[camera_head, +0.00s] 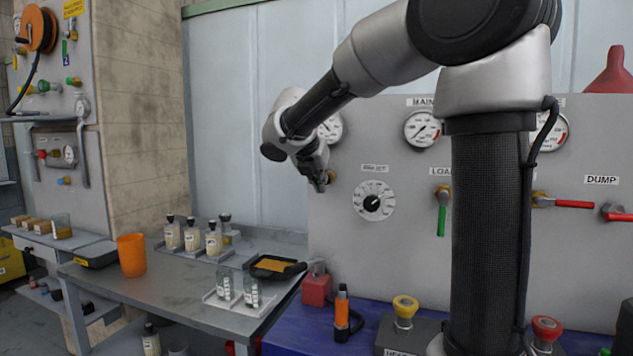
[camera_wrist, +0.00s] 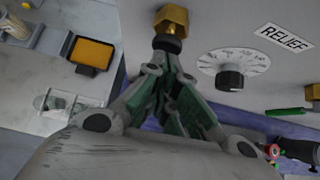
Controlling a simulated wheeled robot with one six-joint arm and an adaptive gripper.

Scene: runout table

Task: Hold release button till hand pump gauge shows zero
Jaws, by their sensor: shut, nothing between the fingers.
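My gripper (camera_head: 321,182) is shut and empty at the left part of the grey panel (camera_head: 405,270). In the wrist view its green-padded fingers (camera_wrist: 170,78) come together just below a brass hex fitting with a dark round end (camera_wrist: 172,22). I cannot tell whether the fingertips touch that dark end. The fitting shows as a small brass spot beside my gripper in the head view (camera_head: 331,176). A white-faced gauge (camera_head: 331,128) above my gripper is partly hidden by my arm, and its reading is unclear. I cannot tell which gauge is the hand pump's.
A RELIEF label (camera_wrist: 286,38) and a dial with a black knob (camera_head: 373,202) are right of the fitting. Another gauge (camera_head: 422,129) and a green-handled valve (camera_head: 442,212) are farther right. A bench (camera_head: 150,290) with bottles and an orange cup (camera_head: 131,255) stands left.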

